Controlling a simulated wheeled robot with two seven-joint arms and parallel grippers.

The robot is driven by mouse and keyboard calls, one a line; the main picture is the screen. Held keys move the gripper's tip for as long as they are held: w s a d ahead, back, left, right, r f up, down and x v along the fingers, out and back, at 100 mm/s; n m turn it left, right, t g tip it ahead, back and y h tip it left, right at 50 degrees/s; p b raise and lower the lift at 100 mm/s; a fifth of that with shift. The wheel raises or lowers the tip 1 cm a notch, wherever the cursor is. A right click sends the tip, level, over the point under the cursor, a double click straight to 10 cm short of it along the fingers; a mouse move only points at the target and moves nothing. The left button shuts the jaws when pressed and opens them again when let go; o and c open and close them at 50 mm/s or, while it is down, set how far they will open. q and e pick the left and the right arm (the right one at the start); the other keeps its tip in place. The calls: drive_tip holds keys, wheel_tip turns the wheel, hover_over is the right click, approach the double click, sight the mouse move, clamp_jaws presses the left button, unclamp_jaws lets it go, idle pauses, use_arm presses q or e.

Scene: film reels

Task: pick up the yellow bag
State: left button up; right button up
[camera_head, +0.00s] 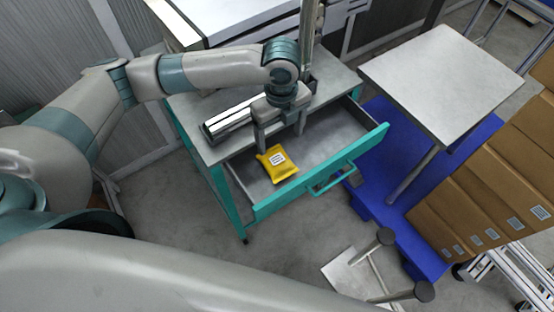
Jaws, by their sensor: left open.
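The yellow bag (277,163) lies in the open drawer (335,155) of a teal and grey cabinet, near the drawer's left end. It has a white label with dark print on top. My left gripper (281,143) points down over the drawer, just behind the bag. Its two fingers are apart, one near the bag's back left edge and one farther right. I cannot tell whether a finger touches the bag. My right gripper is not in view.
The drawer's teal front (322,172) with its handle stands in front of the bag. A grey table (440,78) stands at the right by a blue platform (385,125) and stacked cardboard boxes (490,190). An overturned stool (365,272) lies on the floor in front.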

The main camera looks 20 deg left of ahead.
use_arm(q)
drive_tip(key=p, duration=0.1)
hover_over(278, 161)
drive_tip(key=shift+d+f, duration=0.15)
drive_tip(key=shift+f, duration=1.4)
drive_tip(key=shift+d+f, duration=0.1)
drive_tip(key=shift+f, duration=1.45)
drive_tip(key=shift+a+f+p, duration=0.1)
drive_tip(key=shift+f+p, duration=0.45)
drive_tip(key=shift+p, duration=0.1)
wheel_tip(278, 161, down, 3)
drive_tip(key=shift+s+a+f+p, duration=0.1)
drive_tip(key=shift+p, duration=0.6)
drive_tip(key=shift+f, duration=0.45)
drive_tip(key=c, duration=1.3)
